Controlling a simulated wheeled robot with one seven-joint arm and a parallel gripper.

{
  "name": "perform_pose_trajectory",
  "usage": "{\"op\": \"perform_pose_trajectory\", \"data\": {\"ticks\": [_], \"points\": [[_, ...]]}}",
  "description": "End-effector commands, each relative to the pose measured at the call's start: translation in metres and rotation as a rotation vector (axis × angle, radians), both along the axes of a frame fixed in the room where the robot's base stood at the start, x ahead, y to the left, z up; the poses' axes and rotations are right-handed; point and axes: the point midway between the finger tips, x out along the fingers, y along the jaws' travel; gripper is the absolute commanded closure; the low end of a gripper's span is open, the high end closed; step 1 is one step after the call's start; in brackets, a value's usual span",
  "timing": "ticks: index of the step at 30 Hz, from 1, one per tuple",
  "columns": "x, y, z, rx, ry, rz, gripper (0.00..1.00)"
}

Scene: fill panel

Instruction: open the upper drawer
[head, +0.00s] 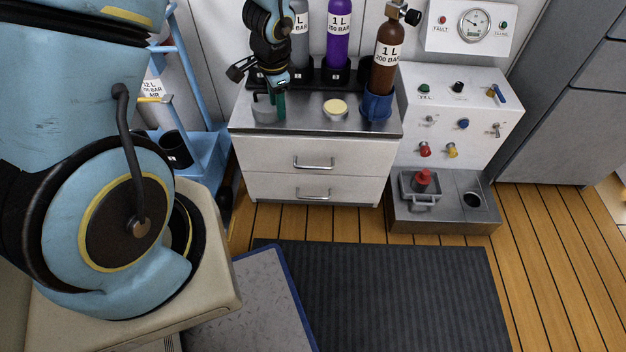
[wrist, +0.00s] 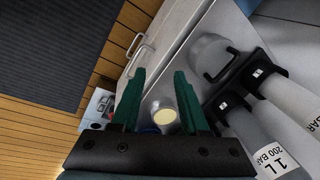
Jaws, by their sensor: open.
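The upper drawer (head: 262,155) is the top one of two in the white cabinet under a steel worktop. Its front looks flush, so it appears shut. A metal bar handle (head: 314,166) is at its middle. The drawer front (wrist: 160,32) and a handle (wrist: 136,45) also show in the wrist view, beyond the fingertips.
The lower drawer (head: 272,187) is shut below. A control panel (head: 458,115) adjoins. Floor with a dark mat (head: 390,290) lies clear in front.

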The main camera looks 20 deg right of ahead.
Motion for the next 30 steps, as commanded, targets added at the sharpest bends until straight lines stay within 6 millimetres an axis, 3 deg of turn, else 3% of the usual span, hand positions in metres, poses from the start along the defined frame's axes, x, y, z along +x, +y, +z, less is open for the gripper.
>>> {"op": "perform_pose_trajectory", "data": {"ticks": [1,3,6,13,30], "points": [[-0.01,-0.02,-0.046,0.016,0.003,-0.11,0.55],[-0.02,-0.041,-0.079,0.029,0.002,-0.24,0.55],[-0.032,-0.062,-0.111,0.04,0.001,-0.378,0.55],[-0.043,-0.078,-0.141,0.049,0.002,-0.496,0.55],[-0.027,-0.085,-0.229,0.049,0.002,-0.491,0.55]]}}
